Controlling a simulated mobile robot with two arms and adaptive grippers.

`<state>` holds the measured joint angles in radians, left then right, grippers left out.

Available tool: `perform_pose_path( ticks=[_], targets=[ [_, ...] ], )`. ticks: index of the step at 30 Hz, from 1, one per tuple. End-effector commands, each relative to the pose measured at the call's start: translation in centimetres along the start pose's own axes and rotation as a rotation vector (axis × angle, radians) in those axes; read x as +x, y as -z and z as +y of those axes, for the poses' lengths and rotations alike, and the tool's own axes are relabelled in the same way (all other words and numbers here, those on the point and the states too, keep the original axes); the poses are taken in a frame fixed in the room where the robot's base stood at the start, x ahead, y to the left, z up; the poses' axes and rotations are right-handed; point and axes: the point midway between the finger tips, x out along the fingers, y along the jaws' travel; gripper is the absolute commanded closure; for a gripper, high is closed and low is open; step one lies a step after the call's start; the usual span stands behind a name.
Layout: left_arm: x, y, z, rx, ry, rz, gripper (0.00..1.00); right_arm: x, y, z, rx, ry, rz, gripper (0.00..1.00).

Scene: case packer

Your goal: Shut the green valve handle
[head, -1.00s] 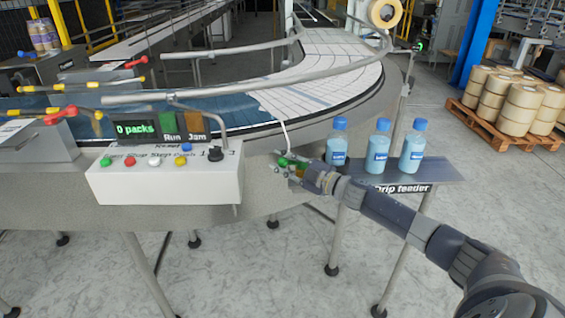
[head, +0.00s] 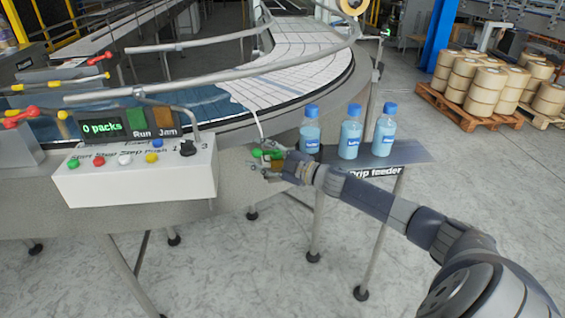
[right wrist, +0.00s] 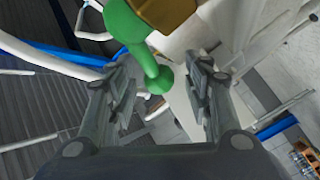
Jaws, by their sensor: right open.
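The green valve handle (right wrist: 150,62) shows large in the right wrist view, with a rounded hub at the top and a knobbed end lower down. The knobbed end lies between the fingers of my right gripper (right wrist: 163,100), which stand apart on either side of it; whether they touch it I cannot tell. A brass-coloured valve body (right wrist: 168,12) sits beside the hub. In the head view the green handle (head: 268,154) is small, at the conveyor's side, partly hidden by my right gripper (head: 268,165). My left gripper is not in view.
Several blue-capped bottles (head: 349,138) stand on the drip feeder shelf (head: 408,155) just right of the handle. A white control box (head: 135,178) with coloured buttons is to the left. A pale hose (head: 249,112) runs above the handle. Pallet rolls (head: 478,85) stand far right.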

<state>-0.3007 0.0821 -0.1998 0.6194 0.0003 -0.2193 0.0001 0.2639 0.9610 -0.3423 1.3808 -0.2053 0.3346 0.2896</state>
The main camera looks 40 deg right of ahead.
Motion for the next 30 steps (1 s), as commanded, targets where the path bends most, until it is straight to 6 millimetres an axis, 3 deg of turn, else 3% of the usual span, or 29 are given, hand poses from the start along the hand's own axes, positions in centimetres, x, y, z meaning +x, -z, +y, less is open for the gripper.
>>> perform_pose_path(
  ticks=[18, 30],
  targets=[
    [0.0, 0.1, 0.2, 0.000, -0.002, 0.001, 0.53, -7.1, -0.1, -0.1, -0.001, 0.004, -0.002, 0.54],
    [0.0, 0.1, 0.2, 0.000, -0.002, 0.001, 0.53, -10.3, 0.0, -0.1, -0.001, 0.003, 0.000, 0.54]
  ],
)
